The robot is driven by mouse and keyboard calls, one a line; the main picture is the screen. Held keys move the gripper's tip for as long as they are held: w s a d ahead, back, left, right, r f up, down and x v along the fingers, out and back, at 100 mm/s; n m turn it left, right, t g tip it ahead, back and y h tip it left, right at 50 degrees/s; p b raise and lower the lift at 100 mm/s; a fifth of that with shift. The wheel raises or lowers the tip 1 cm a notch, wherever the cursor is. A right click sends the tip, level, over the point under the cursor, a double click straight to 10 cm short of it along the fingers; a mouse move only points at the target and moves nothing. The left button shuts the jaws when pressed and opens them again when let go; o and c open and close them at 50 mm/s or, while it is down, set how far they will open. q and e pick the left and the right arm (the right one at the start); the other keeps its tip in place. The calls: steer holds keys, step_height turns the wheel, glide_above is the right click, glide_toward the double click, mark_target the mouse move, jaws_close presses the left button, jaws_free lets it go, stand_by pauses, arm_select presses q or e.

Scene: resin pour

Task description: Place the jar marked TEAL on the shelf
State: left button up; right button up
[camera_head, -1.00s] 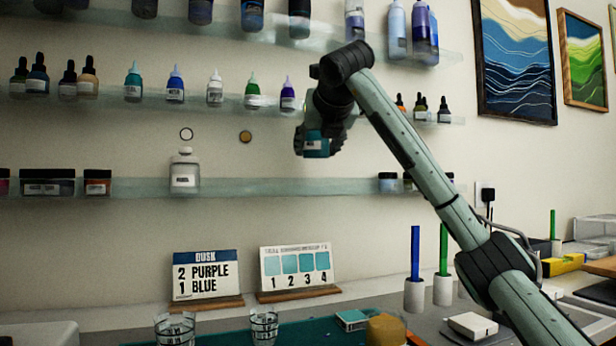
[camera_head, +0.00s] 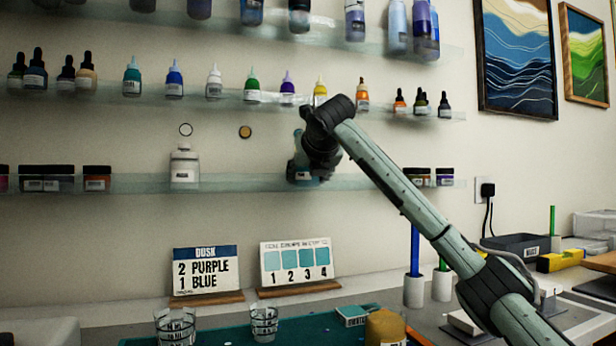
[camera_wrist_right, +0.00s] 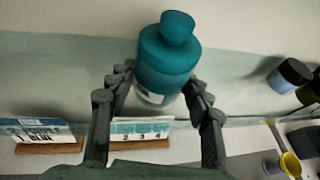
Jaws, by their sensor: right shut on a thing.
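A teal jar (camera_wrist_right: 168,68) with a round teal cap is between the fingers of my right gripper (camera_wrist_right: 160,88) in the wrist view. Its label is mostly hidden and I cannot read it. In the head view my right gripper (camera_head: 307,172) is at the height of the lower glass shelf (camera_head: 240,184), with a bit of the teal jar (camera_head: 301,177) showing. The jar appears upright at the shelf; I cannot tell if it touches it. My left gripper is out of view.
A white bottle (camera_head: 184,165) stands left on the lower shelf, with dark jars (camera_head: 52,179) farther left. More jars (camera_head: 418,176) stand to the right. Shelf space beside my gripper is clear. Cards (camera_head: 205,272), (camera_head: 297,268) and cups (camera_head: 264,322) are below.

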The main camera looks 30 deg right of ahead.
steer(key=shift+r, duration=0.1)
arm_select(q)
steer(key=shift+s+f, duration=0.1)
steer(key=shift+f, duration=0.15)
arm_select(e)
steer(key=shift+f, duration=0.2)
steer(key=o, duration=1.4)
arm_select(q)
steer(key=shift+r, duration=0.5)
